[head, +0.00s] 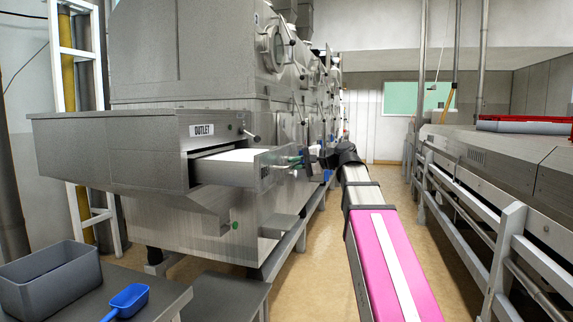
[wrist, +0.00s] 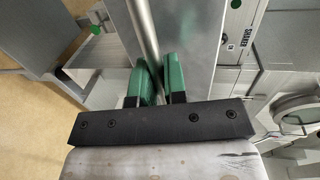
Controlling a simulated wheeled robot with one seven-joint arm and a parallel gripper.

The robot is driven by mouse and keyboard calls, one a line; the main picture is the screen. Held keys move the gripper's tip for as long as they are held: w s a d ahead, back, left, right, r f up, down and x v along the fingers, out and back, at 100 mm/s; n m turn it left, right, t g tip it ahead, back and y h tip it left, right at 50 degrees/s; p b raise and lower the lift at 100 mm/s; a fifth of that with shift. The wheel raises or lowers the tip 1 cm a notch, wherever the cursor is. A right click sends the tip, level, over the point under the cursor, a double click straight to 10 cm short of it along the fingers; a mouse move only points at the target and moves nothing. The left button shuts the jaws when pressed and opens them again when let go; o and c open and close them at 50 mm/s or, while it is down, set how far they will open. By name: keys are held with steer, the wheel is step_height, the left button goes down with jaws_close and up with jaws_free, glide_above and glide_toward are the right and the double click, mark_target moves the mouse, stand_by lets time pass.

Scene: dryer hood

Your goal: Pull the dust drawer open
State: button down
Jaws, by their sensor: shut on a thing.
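The dust drawer (head: 225,173) is a grey metal drawer below the OUTLET label (head: 202,130) on the dryer housing. It sticks partway out to the right, and its pale inside shows from above. My gripper (head: 297,162) is at the drawer's front in the head view. In the wrist view, the green fingers of my gripper (wrist: 159,82) are closed around a round metal bar, the drawer handle (wrist: 146,30), beside the drawer's flat grey front (wrist: 187,40). The fingertips are partly hidden, and the handle is hard to make out in the head view.
A grey bin (head: 50,283) and a blue scoop (head: 128,300) are on a low table at the lower left. A metal bench with rails (head: 480,215) lines the right side. The tan floor aisle (head: 395,200) between is clear apart from my arm.

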stand_by(0.3)
steer(key=c, duration=1.2)
jaws_free()
steer(key=shift+d, duration=0.15)
steer(key=v, duration=1)
steer(key=shift+s+d+r, duration=0.1)
steer(key=shift+s+d, duration=0.05)
steer(key=shift+d, duration=0.15)
